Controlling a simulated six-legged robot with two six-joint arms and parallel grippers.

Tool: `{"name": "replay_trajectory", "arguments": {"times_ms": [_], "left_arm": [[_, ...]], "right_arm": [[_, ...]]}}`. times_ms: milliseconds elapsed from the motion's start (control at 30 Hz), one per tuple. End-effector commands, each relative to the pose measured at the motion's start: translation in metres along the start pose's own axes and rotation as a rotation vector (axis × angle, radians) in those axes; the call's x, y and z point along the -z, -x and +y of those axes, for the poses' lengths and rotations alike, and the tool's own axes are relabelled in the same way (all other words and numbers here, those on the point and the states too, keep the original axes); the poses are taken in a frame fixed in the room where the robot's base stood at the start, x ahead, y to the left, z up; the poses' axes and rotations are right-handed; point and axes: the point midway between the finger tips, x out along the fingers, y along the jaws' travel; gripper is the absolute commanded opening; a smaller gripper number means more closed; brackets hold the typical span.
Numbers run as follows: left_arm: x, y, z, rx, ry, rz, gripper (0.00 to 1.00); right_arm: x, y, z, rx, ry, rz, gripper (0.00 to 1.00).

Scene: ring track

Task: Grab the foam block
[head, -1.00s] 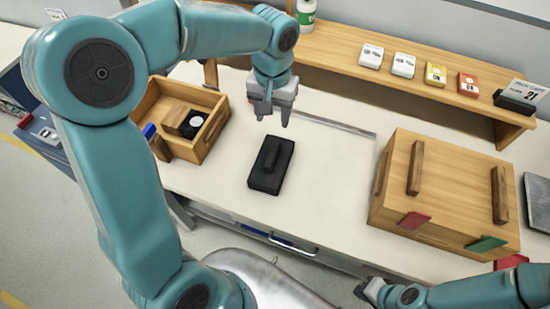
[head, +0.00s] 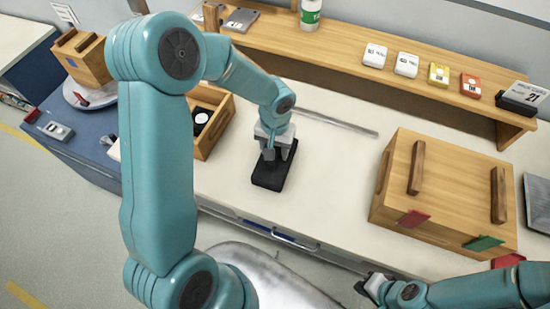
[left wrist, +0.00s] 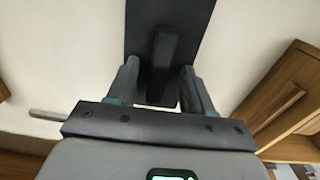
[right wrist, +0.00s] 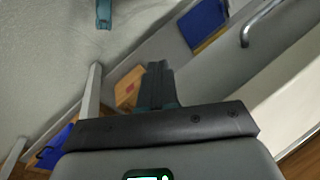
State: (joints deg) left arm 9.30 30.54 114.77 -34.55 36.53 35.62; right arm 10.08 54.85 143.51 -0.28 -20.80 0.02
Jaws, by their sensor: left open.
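A black block with a raised ridge along its top, which I take to be the foam block (head: 270,179), lies flat on the white tabletop. My left gripper (head: 275,157) is open and points down over it, hiding its far part. In the left wrist view the block (left wrist: 190,18) is below, and the open fingers of my left gripper (left wrist: 159,72) are on either side of the ridge. I cannot tell whether they touch it. My right gripper (head: 366,288) is low at the front edge; its fingers (right wrist: 156,82) are together with nothing between them.
A wooden open box (head: 217,132) stands just left of the block. A large wooden box (head: 445,170) with handles stands to the right. A wooden shelf (head: 340,75) with small boxes runs along the back. The tabletop between block and large box is clear.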

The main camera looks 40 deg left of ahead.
Motion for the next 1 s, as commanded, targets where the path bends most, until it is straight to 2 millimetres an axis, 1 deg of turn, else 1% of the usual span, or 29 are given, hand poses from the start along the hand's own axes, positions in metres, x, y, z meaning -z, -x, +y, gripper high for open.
{"name": "replay_trajectory", "arguments": {"times_ms": [133,167,200,267,300,333,633,767,867,967,1000], "left_arm": [[0.000,0.000,0.000,0.000,0.000,0.001,0.51],[0.000,0.000,0.000,0.000,0.000,0.001,0.48],[0.000,0.000,0.000,0.000,0.000,0.001,0.35],[0.000,0.000,0.000,0.000,0.000,0.001,0.15],[0.000,0.000,0.000,0.000,0.000,0.001,0.02],[0.000,0.000,0.000,0.000,0.000,0.001,0.00],[0.000,0.001,0.000,0.000,0.000,0.002,0.00],[0.001,0.008,0.000,0.000,0.001,0.005,0.00],[0.002,0.021,0.000,0.000,0.001,0.007,0.00],[0.002,0.042,0.000,0.000,0.001,0.009,0.00],[0.002,0.052,0.001,-0.001,0.001,0.010,0.00]], "right_arm": [[0.000,0.000,0.000,0.000,0.000,0.000,0.00],[0.000,0.000,0.000,0.000,0.000,0.000,0.00],[0.000,0.000,0.000,0.000,0.000,0.000,0.00],[0.000,0.000,0.000,0.000,0.000,0.000,0.00],[0.000,0.000,0.000,0.000,0.000,0.000,0.00],[0.000,0.000,0.000,0.000,0.000,0.000,0.00],[0.000,0.000,0.000,0.000,0.000,0.000,0.00],[0.000,-0.001,0.000,0.000,0.000,0.000,0.00],[0.000,-0.002,0.001,0.000,0.000,0.000,0.00],[0.000,-0.003,0.001,0.000,0.000,0.000,0.00],[0.000,-0.004,0.001,0.000,0.000,0.000,0.00]]}}
